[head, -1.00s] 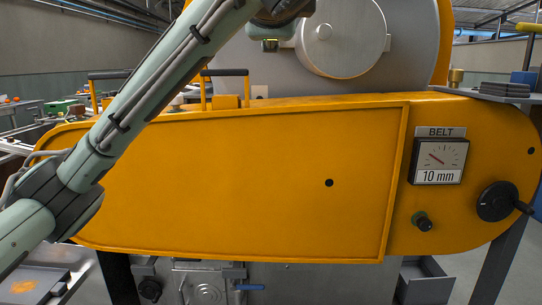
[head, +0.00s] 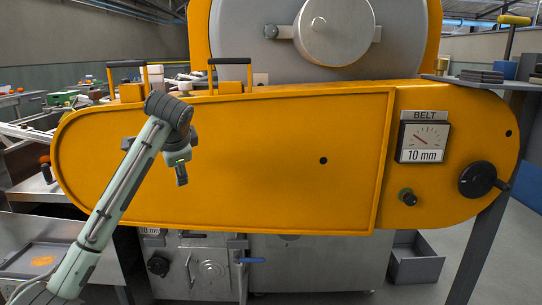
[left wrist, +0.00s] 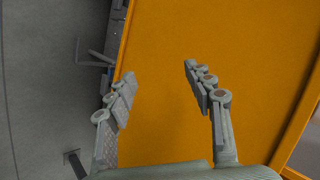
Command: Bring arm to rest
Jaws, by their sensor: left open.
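My left arm comes in from the lower left in the head view, with its elbow bent high in front of the yellow belt housing (head: 270,170). My left gripper (head: 181,178) hangs below the wrist, small and partly hidden, in front of the left part of the housing. In the left wrist view both fingers of the left gripper (left wrist: 160,72) stand apart with nothing between them. The yellow panel (left wrist: 240,70) fills the background there. My right gripper is in neither view.
The housing carries a belt gauge (head: 424,142), a black crank wheel (head: 478,179) and a dark knob (head: 407,197). A round metal drum cover (head: 335,27) rises behind. A steel tray (head: 40,258) is at lower left. A grey bin (head: 416,262) stands on the floor at right.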

